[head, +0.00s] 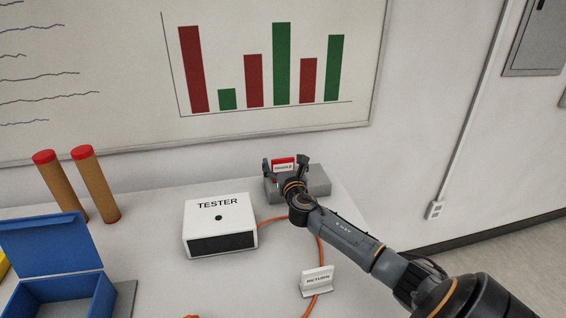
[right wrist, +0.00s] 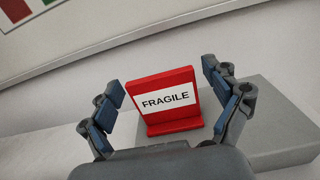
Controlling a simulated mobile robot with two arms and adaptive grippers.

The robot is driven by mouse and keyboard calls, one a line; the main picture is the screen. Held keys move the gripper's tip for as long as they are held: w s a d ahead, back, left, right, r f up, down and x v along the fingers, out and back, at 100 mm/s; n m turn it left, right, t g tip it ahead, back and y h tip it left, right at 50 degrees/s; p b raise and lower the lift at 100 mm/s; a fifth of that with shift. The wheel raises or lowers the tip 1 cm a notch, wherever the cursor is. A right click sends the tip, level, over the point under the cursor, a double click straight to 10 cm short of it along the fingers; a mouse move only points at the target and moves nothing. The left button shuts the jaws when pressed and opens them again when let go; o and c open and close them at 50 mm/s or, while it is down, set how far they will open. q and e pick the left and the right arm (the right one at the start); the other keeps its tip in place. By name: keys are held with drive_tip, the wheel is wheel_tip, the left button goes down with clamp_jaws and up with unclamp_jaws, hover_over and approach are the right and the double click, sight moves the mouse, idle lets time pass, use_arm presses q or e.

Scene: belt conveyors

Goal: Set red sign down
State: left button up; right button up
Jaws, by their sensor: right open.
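The red sign (right wrist: 166,100) reads "FRAGILE" on a white label and stands upright on a grey block (right wrist: 268,110) in the right wrist view. In the head view the red sign (head: 283,163) shows small at the back of the table, on the grey block (head: 318,180). My right gripper (head: 286,164) is open there. In the right wrist view its fingers (right wrist: 163,88) are spread on both sides of the sign, with a gap on each side. My left gripper is not in view.
A white TESTER box (head: 219,222) stands left of the arm, with an orange cable (head: 319,250) running past a RETURN sign (head: 317,281). A blue box (head: 56,262) and two brown tubes (head: 96,185) stand at the left. A whiteboard (head: 140,75) hangs behind.

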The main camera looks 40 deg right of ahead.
drive_tip(key=shift+r, duration=0.1)
drive_tip(key=shift+s+a, duration=0.1)
drive_tip(key=shift+s, duration=0.05)
drive_tip(key=p+v, duration=0.4)
drive_tip(key=v, duration=0.7)
drive_tip(key=shift+s+p, duration=0.35)
drive_tip(key=shift+a+r, duration=0.1)
